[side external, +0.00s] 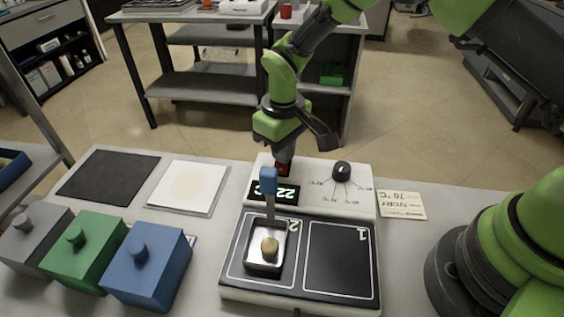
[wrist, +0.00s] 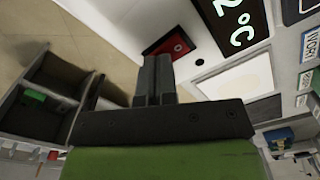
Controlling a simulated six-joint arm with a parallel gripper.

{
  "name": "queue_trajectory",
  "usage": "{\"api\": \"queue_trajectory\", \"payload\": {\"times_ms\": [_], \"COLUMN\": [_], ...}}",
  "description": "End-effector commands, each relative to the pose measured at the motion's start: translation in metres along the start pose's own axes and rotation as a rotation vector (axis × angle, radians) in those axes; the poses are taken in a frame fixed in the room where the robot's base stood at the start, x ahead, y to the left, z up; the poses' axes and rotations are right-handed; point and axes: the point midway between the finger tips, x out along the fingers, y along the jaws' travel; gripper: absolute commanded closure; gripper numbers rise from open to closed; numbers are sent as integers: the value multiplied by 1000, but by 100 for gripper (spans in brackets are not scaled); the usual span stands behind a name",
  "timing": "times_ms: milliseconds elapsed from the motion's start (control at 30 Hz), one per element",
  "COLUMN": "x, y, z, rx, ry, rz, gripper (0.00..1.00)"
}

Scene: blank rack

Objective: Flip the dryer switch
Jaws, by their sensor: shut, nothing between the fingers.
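The dryer is a white unit (side external: 325,176) with a black temperature display (side external: 287,193), a black knob (side external: 342,170) and two dark plates marked 1 and 2. Its red switch (side external: 282,169) sits behind the display, partly hidden by my gripper. In the wrist view the red rocker switch (wrist: 172,46) lies in a black frame beside the display (wrist: 236,20). My gripper (side external: 283,158) points down at the switch from above. In the wrist view my gripper's fingers (wrist: 154,62) are together and empty, with their tips just by the switch. Whether they touch it I cannot tell.
A metal tray (side external: 252,266) with a yellowish lump and a blue-handled tool (side external: 268,183) stands on plate 2. Plate 1 (side external: 340,260) is bare. Grey, green (side external: 84,252) and blue boxes (side external: 148,265) stand left. A paper note (side external: 401,205) lies right of the dryer.

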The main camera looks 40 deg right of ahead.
Motion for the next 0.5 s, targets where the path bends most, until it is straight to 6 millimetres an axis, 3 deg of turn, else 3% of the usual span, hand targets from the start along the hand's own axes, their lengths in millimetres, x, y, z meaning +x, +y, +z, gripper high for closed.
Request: {"api": "queue_trajectory", "payload": {"times_ms": [333,500], "x": [4,-6], "y": [0,0], "z": [0,0], "rx": [0,0], "ry": [0,2], "rz": [0,0], "gripper": [100,100]}}
